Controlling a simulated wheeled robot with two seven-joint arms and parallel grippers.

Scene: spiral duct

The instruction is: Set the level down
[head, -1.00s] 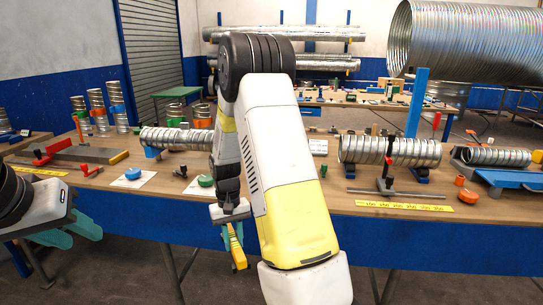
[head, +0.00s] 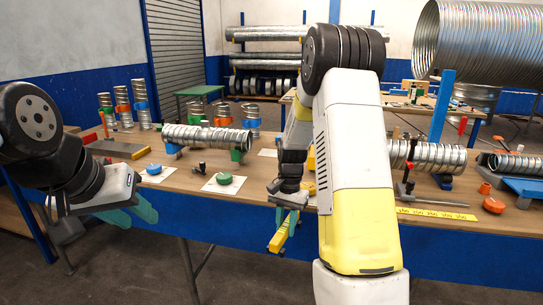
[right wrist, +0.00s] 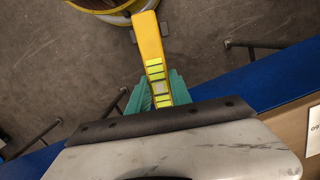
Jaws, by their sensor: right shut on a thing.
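The level (head: 282,234) is a yellow bar with bright vials. My right gripper (head: 287,214) is shut on it, and it hangs tilted in front of the workbench's blue front edge. In the right wrist view the level (right wrist: 153,62) sticks out from between the green fingers of my right gripper (right wrist: 158,92), above the grey floor. My left gripper (head: 138,212) has green fingers that stand apart with nothing between them, in front of the bench at the left. My right arm hides part of the bench in the head view.
The workbench (head: 240,196) holds a spiral duct on stands (head: 206,138), a second duct (head: 428,155), a green round piece on a white card (head: 224,179), an orange round piece (head: 494,205) and a yellow strip (head: 438,213). Bare wood shows left of my right gripper.

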